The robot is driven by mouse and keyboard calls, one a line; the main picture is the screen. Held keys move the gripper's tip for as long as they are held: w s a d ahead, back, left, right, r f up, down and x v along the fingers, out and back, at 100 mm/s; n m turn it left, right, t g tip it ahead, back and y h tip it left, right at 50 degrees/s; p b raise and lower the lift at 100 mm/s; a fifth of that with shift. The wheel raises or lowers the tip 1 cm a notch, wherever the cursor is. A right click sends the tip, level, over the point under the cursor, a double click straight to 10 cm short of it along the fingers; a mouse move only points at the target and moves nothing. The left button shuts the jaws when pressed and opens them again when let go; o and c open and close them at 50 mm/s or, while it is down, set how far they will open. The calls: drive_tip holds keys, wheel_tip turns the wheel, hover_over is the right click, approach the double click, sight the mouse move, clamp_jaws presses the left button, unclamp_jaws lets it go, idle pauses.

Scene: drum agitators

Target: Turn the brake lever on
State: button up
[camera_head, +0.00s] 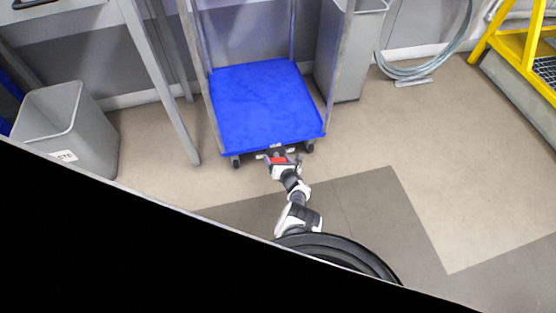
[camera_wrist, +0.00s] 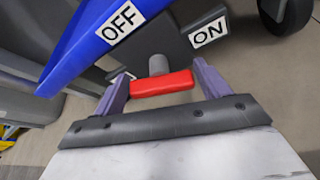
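The brake lever (camera_wrist: 163,85) is a red bar on a short grey round post (camera_wrist: 158,65), seen in the wrist view under the blue cart deck edge. A white OFF label (camera_wrist: 121,23) is on the blue edge at upper left, and an ON label (camera_wrist: 208,33) is on the dark grey plate at right. My gripper (camera_wrist: 161,71) is open, with one purple finger near each end of the lever. I cannot tell whether either finger touches it. In the head view my gripper (camera_head: 280,153) is at the front edge of the blue cart (camera_head: 268,100); the lever is hard to make out there.
A grey bin (camera_head: 65,125) stands at left and another (camera_head: 350,50) right of the cart. A table leg (camera_head: 160,85) is close to the cart's left. A hose (camera_head: 420,70) and yellow steps (camera_head: 520,45) are at right. Floor in front and right is clear.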

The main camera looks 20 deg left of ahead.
drive_tip(key=c, duration=0.6)
drive_tip(key=shift+n+h, duration=0.3)
drive_tip(key=shift+n, duration=0.3)
drive_tip(key=shift+c, duration=0.2)
drive_tip(key=o, duration=1)
